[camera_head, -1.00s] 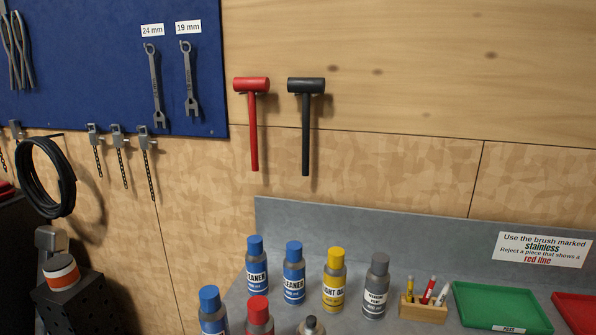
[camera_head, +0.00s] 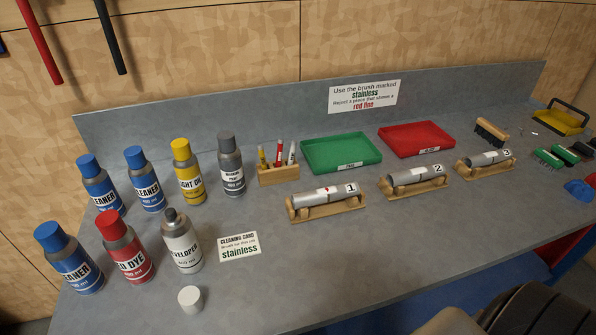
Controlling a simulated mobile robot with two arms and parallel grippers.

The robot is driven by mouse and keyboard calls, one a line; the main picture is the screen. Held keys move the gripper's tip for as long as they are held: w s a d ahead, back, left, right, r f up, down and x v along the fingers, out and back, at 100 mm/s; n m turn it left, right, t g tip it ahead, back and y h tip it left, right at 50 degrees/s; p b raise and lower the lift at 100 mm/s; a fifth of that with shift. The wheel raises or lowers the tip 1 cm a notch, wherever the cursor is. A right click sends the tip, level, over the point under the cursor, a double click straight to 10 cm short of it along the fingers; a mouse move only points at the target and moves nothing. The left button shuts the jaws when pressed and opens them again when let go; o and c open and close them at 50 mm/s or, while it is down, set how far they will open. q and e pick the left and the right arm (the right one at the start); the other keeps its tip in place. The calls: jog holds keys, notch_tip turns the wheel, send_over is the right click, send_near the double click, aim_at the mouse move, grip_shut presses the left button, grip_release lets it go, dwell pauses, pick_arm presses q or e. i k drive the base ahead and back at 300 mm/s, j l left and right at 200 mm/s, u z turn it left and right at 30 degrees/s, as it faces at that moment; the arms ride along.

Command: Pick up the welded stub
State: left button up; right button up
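Three grey metal stubs lie on wooden cradles on the bench. Stub 1 (camera_head: 312,199) is nearest the middle, and a small red mark shows on it beside its number label. Stub 2 (camera_head: 405,178) lies to its right, and stub 3 (camera_head: 478,161) lies farther right and back. The picture does not tell which one is the welded stub. Neither of my grippers is in view.
Spray cans, including a red dye can (camera_head: 128,254), stand at the left. A white cap (camera_head: 191,299) and cleaning card (camera_head: 239,247) lie in front. A green tray (camera_head: 341,168) and red tray (camera_head: 416,152) sit behind the stubs. Brushes lie at the right.

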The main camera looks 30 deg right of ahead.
aim_at(327, 195)
jog(key=z, duration=1.8)
